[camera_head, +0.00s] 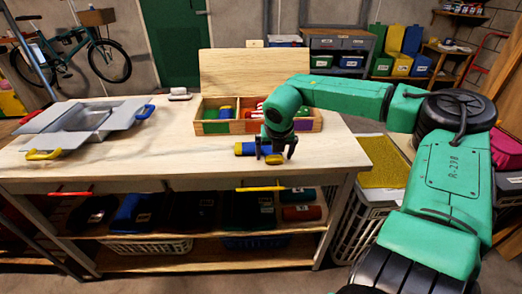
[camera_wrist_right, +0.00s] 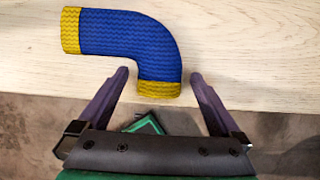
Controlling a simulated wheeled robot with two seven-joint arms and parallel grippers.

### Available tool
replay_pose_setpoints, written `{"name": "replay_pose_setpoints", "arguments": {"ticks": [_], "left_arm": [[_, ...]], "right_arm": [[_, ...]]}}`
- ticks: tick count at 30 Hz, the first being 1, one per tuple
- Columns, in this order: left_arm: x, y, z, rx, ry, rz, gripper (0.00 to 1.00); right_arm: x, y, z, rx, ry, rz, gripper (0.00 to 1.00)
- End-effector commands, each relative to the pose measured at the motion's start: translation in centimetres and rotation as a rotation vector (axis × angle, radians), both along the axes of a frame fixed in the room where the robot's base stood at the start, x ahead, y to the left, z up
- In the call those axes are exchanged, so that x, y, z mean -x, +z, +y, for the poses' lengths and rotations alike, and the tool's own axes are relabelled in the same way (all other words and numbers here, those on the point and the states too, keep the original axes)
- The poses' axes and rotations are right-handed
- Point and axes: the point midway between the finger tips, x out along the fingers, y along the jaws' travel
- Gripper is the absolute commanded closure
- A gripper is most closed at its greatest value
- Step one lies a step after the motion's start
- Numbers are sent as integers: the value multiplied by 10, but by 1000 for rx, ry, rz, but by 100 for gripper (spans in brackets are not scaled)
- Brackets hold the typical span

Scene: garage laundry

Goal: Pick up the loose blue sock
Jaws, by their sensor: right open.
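The loose blue sock (camera_wrist_right: 130,40) lies on the wooden table top in the right wrist view, bent in an L shape with yellow bands at both ends. In the head view the sock (camera_head: 247,148) lies near the table's front edge, in front of the divided box. My right gripper (camera_wrist_right: 160,75) is open, with one yellow end of the sock between its fingers. In the head view my right gripper (camera_head: 277,155) points down over the sock and partly hides it. I cannot tell whether the fingers touch it. My left gripper is not in view.
An open wooden box (camera_head: 226,127) with coloured compartments holds rolled items behind the sock. A grey metal container (camera_head: 82,122) with blue and yellow handles stands at the table's left. The table top (camera_head: 180,155) between them is clear. Shelves below hold dark items.

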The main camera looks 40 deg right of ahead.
Motion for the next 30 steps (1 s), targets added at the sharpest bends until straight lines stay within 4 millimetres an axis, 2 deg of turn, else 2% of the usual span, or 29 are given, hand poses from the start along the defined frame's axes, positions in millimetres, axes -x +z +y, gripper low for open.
{"name": "replay_pose_setpoints", "arguments": {"ticks": [1, 7, 15, 20, 23, 30], "left_arm": [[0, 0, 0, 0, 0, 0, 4], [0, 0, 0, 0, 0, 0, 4], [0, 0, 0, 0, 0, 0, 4], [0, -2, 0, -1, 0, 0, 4], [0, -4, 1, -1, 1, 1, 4], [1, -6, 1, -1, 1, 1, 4]], "right_arm": [[0, 0, 0, 0, 0, 0, 12], [0, 0, 0, 0, 0, 0, 87], [0, 2, 0, 0, 0, 0, 88], [-1, 19, 0, 2, -1, -5, 88], [-1, 44, 0, 2, -1, -6, 88], [-1, 137, -1, 6, -2, -4, 88]]}}
